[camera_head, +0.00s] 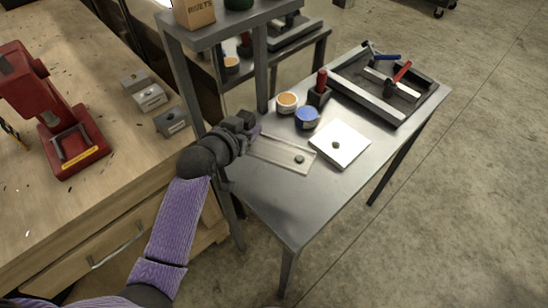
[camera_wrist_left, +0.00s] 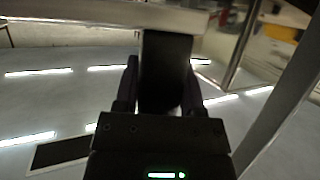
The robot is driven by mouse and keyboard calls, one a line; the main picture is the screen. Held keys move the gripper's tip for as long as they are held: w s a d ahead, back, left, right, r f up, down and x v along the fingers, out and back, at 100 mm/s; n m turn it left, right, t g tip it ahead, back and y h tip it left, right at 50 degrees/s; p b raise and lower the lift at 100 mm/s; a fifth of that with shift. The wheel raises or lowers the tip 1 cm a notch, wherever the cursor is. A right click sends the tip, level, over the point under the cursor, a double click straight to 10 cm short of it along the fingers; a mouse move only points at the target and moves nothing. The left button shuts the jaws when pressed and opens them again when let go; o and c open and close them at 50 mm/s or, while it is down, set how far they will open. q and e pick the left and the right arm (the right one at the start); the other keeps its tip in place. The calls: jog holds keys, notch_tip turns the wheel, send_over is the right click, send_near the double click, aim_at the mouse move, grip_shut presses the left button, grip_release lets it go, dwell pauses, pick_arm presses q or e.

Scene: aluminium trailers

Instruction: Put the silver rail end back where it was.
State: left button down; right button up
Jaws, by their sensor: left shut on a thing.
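My left gripper (camera_head: 250,124) is shut at the left edge of the grey metal table, beside a post of the raised shelf. In the left wrist view a dark, upright piece (camera_wrist_left: 166,65) stands between its fingers. I cannot tell from its shaded face whether it is the silver rail end. A pale flat strip (camera_head: 275,152) with a dark round knob lies on the table just right of the gripper. A square silver-white plate (camera_head: 345,138) with a dark knob lies right of the strip. My right gripper is not in view.
A blue-lidded tin (camera_head: 307,118), an orange-topped tin (camera_head: 287,100) and a red-handled tool in a holder (camera_head: 320,90) stand behind the strip. A dark tray (camera_head: 365,101) holds tools. Grey blocks (camera_head: 171,122) and a red press (camera_head: 65,125) stand on the wooden bench. The table's front is clear.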

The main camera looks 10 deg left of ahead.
pick_arm(q)
notch_tip(320, 180, down, 9)
jog(key=b, duration=0.3)
jog(key=shift+r, duration=0.25)
jog(key=c, duration=0.6)
grip_release()
jog(key=shift+c, duration=0.2)
jog(key=o, duration=0.4)
jog(key=shift+o, duration=0.2)
